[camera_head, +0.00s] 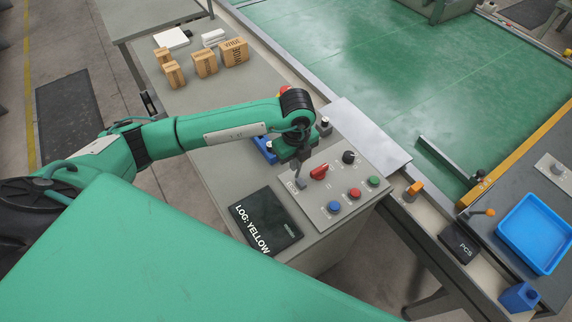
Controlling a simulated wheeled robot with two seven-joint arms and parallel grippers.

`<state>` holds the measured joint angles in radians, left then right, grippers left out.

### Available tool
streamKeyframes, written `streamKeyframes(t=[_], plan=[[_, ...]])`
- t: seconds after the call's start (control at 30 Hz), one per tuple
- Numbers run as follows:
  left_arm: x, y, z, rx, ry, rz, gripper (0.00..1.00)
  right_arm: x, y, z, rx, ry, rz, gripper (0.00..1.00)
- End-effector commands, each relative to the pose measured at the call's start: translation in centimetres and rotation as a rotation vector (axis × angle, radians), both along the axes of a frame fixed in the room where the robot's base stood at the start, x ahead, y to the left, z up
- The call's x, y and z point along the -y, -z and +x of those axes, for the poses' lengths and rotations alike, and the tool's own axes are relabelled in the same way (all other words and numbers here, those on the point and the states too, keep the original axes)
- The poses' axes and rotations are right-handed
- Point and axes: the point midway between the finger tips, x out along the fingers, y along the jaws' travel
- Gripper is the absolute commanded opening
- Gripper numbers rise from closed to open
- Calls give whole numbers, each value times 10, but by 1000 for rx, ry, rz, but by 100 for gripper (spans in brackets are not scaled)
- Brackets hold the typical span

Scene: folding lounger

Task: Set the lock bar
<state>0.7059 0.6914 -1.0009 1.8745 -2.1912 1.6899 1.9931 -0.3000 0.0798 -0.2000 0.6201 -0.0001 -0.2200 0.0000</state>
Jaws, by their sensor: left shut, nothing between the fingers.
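My left gripper (299,182) is shut and empty. It points down at the left part of a grey control panel (328,222), just left of a red selector knob (319,171). I cannot tell whether its tips touch the panel. The panel also has a black knob (348,157) and blue (334,207), red (354,193) and green (373,181) buttons. My right gripper is not in view.
A black display (266,222) reading "LOG: YELLOW" lies beside the panel. A blue tray (535,233) and an orange-handled lever (413,189) are to the right.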

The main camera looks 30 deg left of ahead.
Motion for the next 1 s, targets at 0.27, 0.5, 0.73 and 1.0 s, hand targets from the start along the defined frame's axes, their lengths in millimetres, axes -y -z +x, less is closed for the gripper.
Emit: streamKeyframes(t=[0.27, 0.5, 0.73, 1.0], plan=[[6, 2, 9, 0, 1, 0, 0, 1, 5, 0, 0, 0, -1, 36], [6, 1, 9, 0, 1, 0, 0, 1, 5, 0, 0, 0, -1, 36], [7, 3, 11, 0, 1, 0, 0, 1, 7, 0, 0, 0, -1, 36], [12, 9, 19, 0, 1, 0, 0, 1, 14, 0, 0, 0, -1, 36]])
